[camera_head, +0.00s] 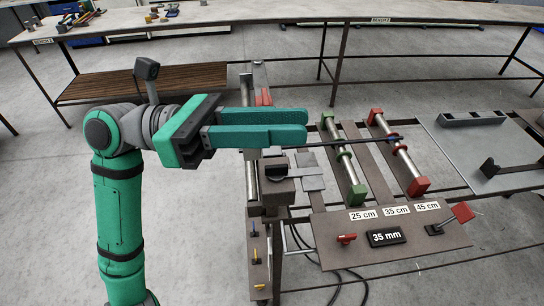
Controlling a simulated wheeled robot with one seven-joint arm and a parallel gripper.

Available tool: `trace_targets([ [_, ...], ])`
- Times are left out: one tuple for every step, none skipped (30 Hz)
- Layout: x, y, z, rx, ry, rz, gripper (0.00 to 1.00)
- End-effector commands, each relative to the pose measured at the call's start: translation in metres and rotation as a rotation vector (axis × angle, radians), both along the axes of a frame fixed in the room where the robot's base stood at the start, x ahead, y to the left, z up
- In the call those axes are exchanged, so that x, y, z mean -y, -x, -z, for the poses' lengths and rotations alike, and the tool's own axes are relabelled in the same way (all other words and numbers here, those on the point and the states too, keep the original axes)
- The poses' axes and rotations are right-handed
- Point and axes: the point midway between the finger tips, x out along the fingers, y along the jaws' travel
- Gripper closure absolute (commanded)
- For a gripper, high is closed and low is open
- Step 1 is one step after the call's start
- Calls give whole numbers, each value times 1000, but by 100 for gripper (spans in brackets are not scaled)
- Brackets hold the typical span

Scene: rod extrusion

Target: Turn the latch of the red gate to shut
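The red gate (399,148) is a grey bar between two red end blocks, lying slantwise on the rack at the right. A small dark blue piece (396,139) sits partway along its bar, at the end of a thin dark rod (345,142). I cannot tell whether this piece is the latch. The rod crosses the green gate (343,155) and runs left to behind my fingertips. My gripper (304,128) points right, left of both gates and apart from the red one. Its two teal fingers appear side by side; whether a gap lies between them is unclear.
A dark box with a knob (277,168) stands below my fingers. A grey plate (460,150) lies right of the gates. Long benches stand behind.

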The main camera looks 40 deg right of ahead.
Motion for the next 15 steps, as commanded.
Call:
trace_targets([
  [3, 1, -1, 64, -45, -7, 73],
  [5, 1, 0, 99, -72, -9, 73],
  [7, 0, 2, 147, -107, -14, 73],
  [9, 0, 3, 182, -133, -18, 73],
  [10, -1, 4, 217, -162, -21, 73],
  [11, -2, 5, 264, -198, -26, 73],
  [12, -3, 7, 298, -226, -30, 73],
  [13, -5, 8, 331, -255, -33, 73],
  [13, -7, 9, 377, -294, -38, 73],
  [13, -9, 10, 411, -323, -42, 73],
  [13, -10, 11, 444, -352, -46, 73],
  [12, -13, 13, 487, -394, -50, 73],
  [12, -16, 13, 519, -425, -54, 73],
  [11, -18, 14, 551, -456, -59, 73],
  [9, -21, 15, 594, -497, -64, 73],
])
